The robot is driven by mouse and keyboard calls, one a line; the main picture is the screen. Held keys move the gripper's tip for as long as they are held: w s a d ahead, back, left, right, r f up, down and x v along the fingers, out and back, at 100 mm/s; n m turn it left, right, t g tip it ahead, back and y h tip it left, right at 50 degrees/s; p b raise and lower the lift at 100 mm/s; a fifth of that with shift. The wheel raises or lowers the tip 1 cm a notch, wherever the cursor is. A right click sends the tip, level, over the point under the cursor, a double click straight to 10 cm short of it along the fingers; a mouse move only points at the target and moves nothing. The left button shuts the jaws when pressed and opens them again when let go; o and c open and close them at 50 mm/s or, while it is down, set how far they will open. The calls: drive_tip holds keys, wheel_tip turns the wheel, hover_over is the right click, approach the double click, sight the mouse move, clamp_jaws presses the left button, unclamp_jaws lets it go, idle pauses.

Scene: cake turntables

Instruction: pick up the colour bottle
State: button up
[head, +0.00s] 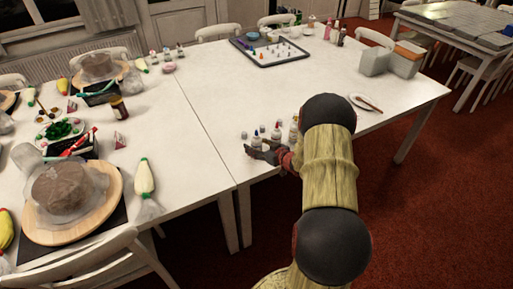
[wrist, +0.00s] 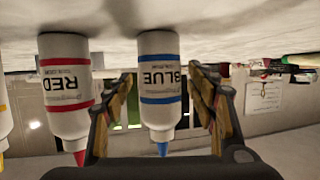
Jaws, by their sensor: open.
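My gripper (head: 262,149) is open, low over the near edge of the white table. In the wrist view, which is upside down, a white bottle with a blue band, BLUE label and blue tip (wrist: 159,85) stands between the two open fingers of my gripper (wrist: 161,80). I see no clear contact with it. A matching bottle with a red band and RED label (wrist: 66,90) stands just outside the left finger. In the head view the small white bottles (head: 257,142) cluster at my gripper, partly hidden by it and my arm.
A yellow-marked bottle (wrist: 3,125) shows at the wrist view's left edge. A plate with a utensil (head: 366,103) lies to the right on the table. A tray with small pieces (head: 270,62) is farther back. Cakes on turntables (head: 65,190) stand left. The table's middle (head: 215,95) is clear.

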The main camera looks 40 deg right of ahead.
drive_tip(key=shift+c, duration=0.8)
drive_tip(key=c, duration=0.7)
drive_tip(key=shift+c, duration=0.2)
drive_tip(key=shift+r, duration=0.1)
